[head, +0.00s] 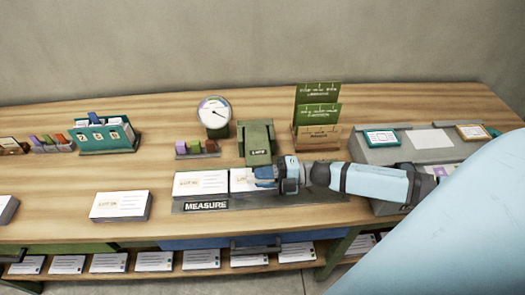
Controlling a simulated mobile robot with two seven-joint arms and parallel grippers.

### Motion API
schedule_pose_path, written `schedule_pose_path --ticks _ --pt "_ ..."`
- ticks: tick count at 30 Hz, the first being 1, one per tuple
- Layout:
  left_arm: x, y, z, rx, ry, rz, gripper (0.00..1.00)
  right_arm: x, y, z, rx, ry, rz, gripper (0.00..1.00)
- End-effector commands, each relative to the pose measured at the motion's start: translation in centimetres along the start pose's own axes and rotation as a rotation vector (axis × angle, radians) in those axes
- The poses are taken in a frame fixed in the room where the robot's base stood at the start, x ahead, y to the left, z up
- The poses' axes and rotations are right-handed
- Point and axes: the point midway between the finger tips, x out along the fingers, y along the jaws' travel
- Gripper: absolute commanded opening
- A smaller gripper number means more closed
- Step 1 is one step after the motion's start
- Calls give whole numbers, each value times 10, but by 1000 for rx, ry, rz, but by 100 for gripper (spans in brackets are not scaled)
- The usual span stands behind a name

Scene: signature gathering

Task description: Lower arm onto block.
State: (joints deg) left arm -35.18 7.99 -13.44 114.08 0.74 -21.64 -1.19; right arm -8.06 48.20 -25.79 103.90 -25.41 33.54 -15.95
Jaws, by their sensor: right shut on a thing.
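A white card block (201,184) lies on the grey plate marked MEASURE (208,206). A second white block (241,182) sits against its right side on the same plate. My right gripper (262,178) comes in from the right, low over the plate, and is shut at the right end of this second block. Its fingers hide the contact. A green hinged arm with a small label (257,138) stands just behind the gripper, apparently raised. My left gripper is not in view.
A round dial gauge (214,113) and green card racks (318,105) stand behind. A lower shelf holds several cards.

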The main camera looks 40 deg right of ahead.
Motion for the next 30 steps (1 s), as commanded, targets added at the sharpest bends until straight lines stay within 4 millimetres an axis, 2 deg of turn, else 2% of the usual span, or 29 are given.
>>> schedule_pose_path --ticks 1,6,21,22,24,30 --pt "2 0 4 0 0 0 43 0 -8 -1 10 0 0 0" --pt "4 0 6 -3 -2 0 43 0 -16 -1 13 0 0 0" --pt "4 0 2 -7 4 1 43 0 -19 -1 16 0 0 0" --pt "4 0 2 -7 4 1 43 0 -19 -1 16 0 0 28" --pt "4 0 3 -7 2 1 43 0 -19 -1 15 0 0 43" --pt "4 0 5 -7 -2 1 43 0 -18 -1 12 0 0 43"
